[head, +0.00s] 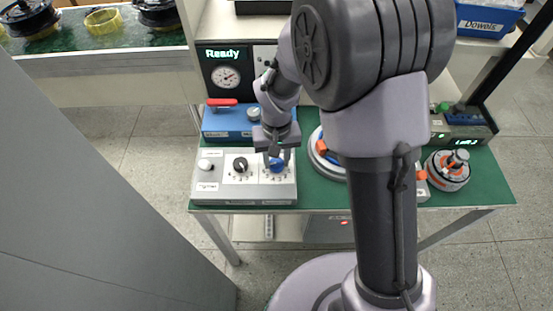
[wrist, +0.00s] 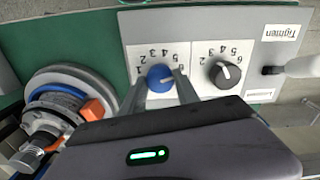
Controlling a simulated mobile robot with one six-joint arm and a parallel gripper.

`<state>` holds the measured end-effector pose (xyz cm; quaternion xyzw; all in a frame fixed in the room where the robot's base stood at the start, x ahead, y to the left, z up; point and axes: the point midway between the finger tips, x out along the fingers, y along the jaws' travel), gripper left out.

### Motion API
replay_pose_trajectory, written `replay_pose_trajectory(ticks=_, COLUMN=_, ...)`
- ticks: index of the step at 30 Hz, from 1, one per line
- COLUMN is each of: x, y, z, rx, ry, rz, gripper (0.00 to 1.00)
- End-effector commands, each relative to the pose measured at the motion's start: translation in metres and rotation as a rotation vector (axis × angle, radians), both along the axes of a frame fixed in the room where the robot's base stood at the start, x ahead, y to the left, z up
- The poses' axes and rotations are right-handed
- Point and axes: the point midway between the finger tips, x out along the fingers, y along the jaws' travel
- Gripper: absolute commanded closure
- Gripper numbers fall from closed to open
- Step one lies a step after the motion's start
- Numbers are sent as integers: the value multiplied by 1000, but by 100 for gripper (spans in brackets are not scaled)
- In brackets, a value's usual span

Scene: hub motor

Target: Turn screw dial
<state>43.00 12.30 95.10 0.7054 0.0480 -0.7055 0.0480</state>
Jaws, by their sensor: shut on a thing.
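A light grey control box (head: 245,202) stands at the front left of the green table. It carries a blue dial (head: 277,165) on the right and a black dial (head: 240,165) on the left, each on a white plate with a number scale. My gripper (head: 278,157) reaches down to the blue dial and is shut on it. In the wrist view the two fingers (wrist: 161,90) stand on either side of the blue dial (wrist: 160,77), and the black dial (wrist: 224,73) is free beside it. I cannot read the blue dial's exact setting.
A white knob (head: 205,164) and a "Tighten" label (wrist: 285,32) are at the box's outer end. A blue unit with a red handle (head: 222,102) and a gauge panel reading "Ready" (head: 220,53) stand behind. A round hub part (head: 447,170) is at the right.

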Motion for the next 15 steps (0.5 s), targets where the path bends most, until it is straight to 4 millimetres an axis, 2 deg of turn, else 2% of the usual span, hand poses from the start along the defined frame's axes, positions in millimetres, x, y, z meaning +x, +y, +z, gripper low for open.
replay_pose_trajectory(ticks=15, x=0, y=0, z=1, rx=0, ry=-1, rz=-56, gripper=100)
